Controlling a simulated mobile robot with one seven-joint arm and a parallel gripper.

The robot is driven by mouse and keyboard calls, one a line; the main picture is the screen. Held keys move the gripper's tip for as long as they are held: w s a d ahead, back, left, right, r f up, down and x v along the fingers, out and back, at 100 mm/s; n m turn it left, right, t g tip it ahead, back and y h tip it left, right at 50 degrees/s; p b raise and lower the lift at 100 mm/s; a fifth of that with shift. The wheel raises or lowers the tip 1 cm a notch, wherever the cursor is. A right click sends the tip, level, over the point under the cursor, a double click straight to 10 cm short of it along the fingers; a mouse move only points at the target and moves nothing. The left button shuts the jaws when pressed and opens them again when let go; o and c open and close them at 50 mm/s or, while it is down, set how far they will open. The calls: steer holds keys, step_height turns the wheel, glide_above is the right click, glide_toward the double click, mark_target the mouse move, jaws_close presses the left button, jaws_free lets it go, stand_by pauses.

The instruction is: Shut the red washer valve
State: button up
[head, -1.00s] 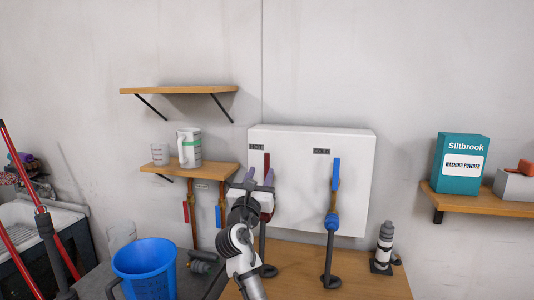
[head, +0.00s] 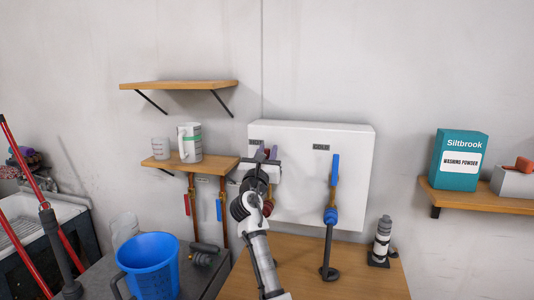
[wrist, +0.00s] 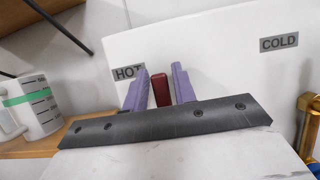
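A red valve lever (wrist: 161,91) stands upright below the HOT label (wrist: 128,72) on a white panel (head: 345,190). In the wrist view it shows between the two purple fingers of my gripper (wrist: 160,80), with gaps on both sides. My gripper is open around or just in front of the lever; I cannot tell the exact depth. In the head view, my gripper (head: 267,152) covers most of the lever. The blue valve lever (head: 335,170) stands upright under the COLD label (head: 321,147), with a hose below it.
Another red lever (head: 187,204) and a blue one (head: 219,210) hang on brass pipes under the low shelf (head: 180,163), left of my arm. That shelf holds a jug (head: 190,143) and a cup. A blue bucket (head: 150,268) and a grey-white bottle (head: 382,240) stand below.

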jaws_close()
